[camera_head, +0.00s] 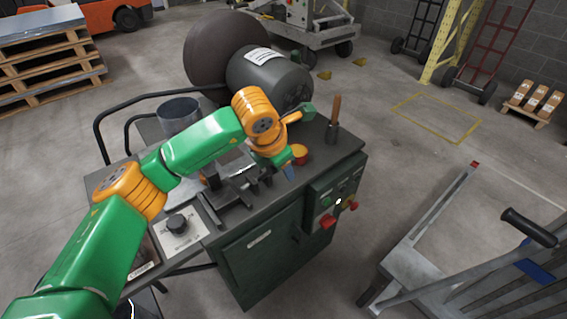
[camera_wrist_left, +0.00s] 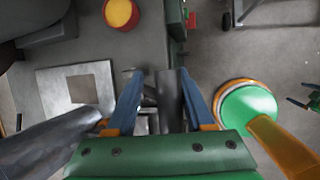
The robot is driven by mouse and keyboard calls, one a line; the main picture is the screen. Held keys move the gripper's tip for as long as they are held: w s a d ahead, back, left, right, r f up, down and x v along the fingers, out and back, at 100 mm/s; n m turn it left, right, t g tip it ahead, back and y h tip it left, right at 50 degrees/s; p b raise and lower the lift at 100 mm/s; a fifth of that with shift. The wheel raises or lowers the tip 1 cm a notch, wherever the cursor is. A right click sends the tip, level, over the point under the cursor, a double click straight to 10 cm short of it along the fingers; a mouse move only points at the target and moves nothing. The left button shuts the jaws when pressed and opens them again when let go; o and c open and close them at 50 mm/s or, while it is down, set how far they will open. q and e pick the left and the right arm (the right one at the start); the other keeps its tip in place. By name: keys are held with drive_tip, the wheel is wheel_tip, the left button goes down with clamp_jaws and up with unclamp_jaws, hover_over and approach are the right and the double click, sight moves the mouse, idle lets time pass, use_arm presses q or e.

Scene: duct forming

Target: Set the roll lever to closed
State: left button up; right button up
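An upright lever with a brown handle (camera_head: 334,110) stands in a dark base near the right back of the machine top (camera_head: 335,152). No label on it can be read, so I cannot tell whether it is the roll lever or how it is set. My left gripper (camera_head: 288,172) hangs over the machine's front right part, left of and in front of that lever, mostly hidden by its wrist. In the left wrist view its two blue fingers (camera_wrist_left: 162,102) are apart, with a dark grey bar (camera_wrist_left: 168,92) showing between them. I cannot tell whether they touch it.
A red and yellow button (camera_head: 300,153) sits close to my gripper; it also shows in the left wrist view (camera_wrist_left: 120,13). A control panel (camera_head: 337,198) is on the front right. A large dark roll (camera_head: 270,80) stands behind. A grey cart (camera_head: 440,250) stands at right.

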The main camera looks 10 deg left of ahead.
use_arm(q)
drive_tip(key=shift+o, duration=0.2)
drive_tip(key=shift+a, duration=0.1)
drive_tip(key=s+d+r+p, duration=0.1)
drive_tip(key=s+d+r, duration=0.1)
drive_tip(key=s+r, duration=0.2)
drive_tip(key=shift+s+d, duration=0.3)
drive_tip(key=shift+s, duration=0.45)
drive_tip(key=shift+s, duration=0.1)
drive_tip(key=b+v, duration=0.1)
drive_tip(key=v, duration=0.6)
drive_tip(key=shift+a, duration=0.15)
